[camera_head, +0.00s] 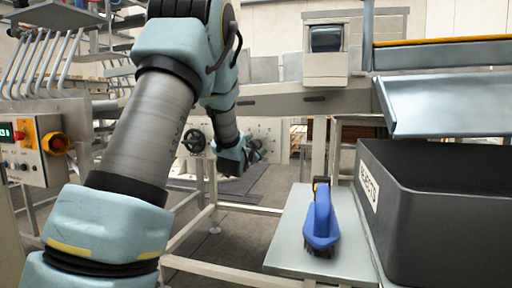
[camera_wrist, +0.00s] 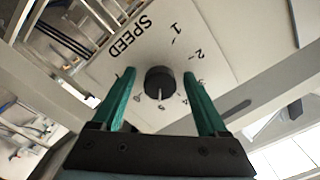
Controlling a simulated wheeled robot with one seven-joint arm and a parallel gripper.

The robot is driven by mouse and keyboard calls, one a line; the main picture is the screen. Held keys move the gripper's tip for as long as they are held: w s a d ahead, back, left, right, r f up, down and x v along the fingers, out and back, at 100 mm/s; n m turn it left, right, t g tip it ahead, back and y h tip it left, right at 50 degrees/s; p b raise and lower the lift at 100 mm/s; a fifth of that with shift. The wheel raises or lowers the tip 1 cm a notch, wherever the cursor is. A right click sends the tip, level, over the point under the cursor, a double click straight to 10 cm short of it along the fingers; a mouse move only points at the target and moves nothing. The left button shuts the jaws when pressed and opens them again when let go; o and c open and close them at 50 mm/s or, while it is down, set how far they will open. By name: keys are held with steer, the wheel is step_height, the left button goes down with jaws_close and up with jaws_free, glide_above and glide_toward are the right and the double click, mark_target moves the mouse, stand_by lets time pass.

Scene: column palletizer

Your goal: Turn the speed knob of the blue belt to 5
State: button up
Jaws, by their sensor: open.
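In the wrist view a dark round speed knob (camera_wrist: 160,82) sits on a pale dial plate (camera_wrist: 135,55) printed SPEED. My gripper (camera_wrist: 160,75) is open, with one green finger on each side of the knob and gaps showing between. I cannot tell how far the fingertips reach along it. In the head view my gripper (camera_head: 258,150) is at the pale panel (camera_head: 270,130) under the conveyor frame, and the knob is hidden.
A black handwheel (camera_head: 195,141) is left of my gripper. A control box (camera_head: 35,150) with a yellow-and-red knob stands far left. A blue brush (camera_head: 321,222) lies on a small grey table (camera_head: 287,240), beside a black REJECTS bin (camera_head: 440,220). Frame rails run below my arm.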

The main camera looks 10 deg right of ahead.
steer(key=v, duration=1)
steer(key=shift+s+a, duration=0.15)
steer(key=shift+s, duration=0.2)
steer(key=s+a+f+n+g+y, duration=0.3)
steer(key=s+a+f+n, duration=0.1)
steer(key=a+f, duration=0.25)
steer(key=s+a+f+n+g+y, duration=0.3)
steer(key=a+f+n+g+y, duration=0.1)
steer(key=a+f, duration=0.25)
steer(key=s+a+f+n+g+y, duration=0.1)
steer(key=s+a+f+n+g, duration=0.25)
steer(key=s, duration=0.45)
steer(key=s+a+f+n+g+y, duration=0.1)
steer(key=s+a+f+n+g, duration=0.15)
steer(key=s+a, duration=0.4)
step_height(320, 180, up, 29)
steer(key=s+d+g+p, duration=0.1)
steer(key=s+p, duration=0.1)
steer(key=p, duration=2.7)
steer(key=shift+d+r+m, duration=0.25)
steer(key=shift+m, duration=0.05)
